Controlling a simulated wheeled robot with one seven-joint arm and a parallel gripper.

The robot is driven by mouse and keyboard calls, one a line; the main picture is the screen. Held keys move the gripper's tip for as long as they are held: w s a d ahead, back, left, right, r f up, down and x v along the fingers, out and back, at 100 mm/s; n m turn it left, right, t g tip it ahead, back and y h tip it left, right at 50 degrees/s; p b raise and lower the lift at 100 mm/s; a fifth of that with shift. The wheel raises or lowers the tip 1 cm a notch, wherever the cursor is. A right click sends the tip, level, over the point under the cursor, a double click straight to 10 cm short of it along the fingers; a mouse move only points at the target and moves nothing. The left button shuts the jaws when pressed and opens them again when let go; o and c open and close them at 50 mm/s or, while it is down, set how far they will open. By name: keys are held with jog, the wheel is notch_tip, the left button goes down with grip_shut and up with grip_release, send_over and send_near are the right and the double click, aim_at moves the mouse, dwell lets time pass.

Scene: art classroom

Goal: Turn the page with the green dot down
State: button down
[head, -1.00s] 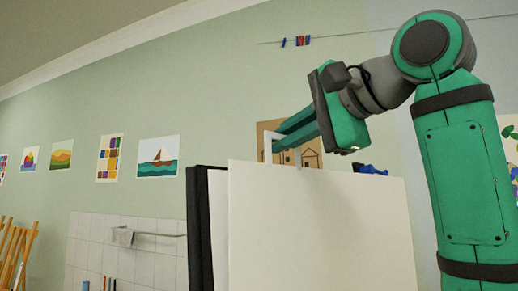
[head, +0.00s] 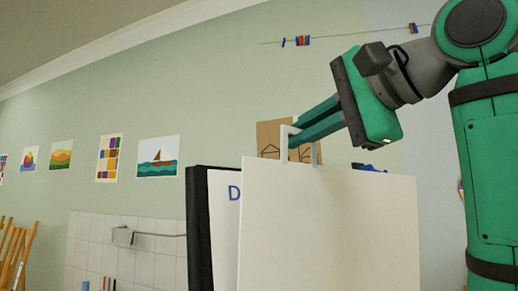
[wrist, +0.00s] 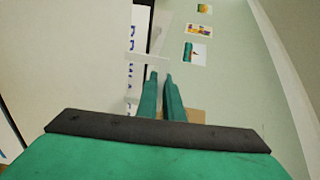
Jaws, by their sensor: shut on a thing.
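A large blank white page (head: 330,230) stands upright in the head view. A pale handle (head: 286,142) sticks up from its top edge. My gripper (head: 296,146) is shut on this handle, its green fingers reaching in from the right. Behind the page, to the left, another white page (head: 224,215) shows a blue letter D, with the rest covered. In the wrist view, the fingers (wrist: 161,77) are close together near a pale bar (wrist: 147,56), with blue lettering (wrist: 133,55) beyond. No green dot shows in either current view.
A black board edge (head: 199,230) stands at the left of the pages. Pictures such as the boat picture (head: 158,157) hang on the wall. A brown drawing (head: 270,137) is behind the fingers. A towel rail (head: 150,235) is on the tiles at left.

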jog(key=c, duration=2.5)
grip_release()
jog(key=shift+s+d+f, duration=0.25)
jog(key=shift+s+d, duration=0.75)
jog(key=shift+s, duration=0.1)
jog(key=shift+s+d+f, duration=0.25)
jog(key=shift+s+d, duration=0.7)
jog(key=shift+s, duration=0.15)
jog(key=shift+c, duration=0.2)
jog(key=shift+s+d+f, duration=0.1)
jog(key=shift+s+d, duration=0.45)
jog(key=shift+d, duration=0.05)
grip_shut()
jog(key=shift+a, duration=0.15)
jog(key=s+d+f, duration=0.2)
jog(key=s+d, duration=0.4)
jog(key=shift+s+f, duration=0.35)
jog(key=shift+s+d, duration=0.1)
jog(key=shift+s, duration=0.05)
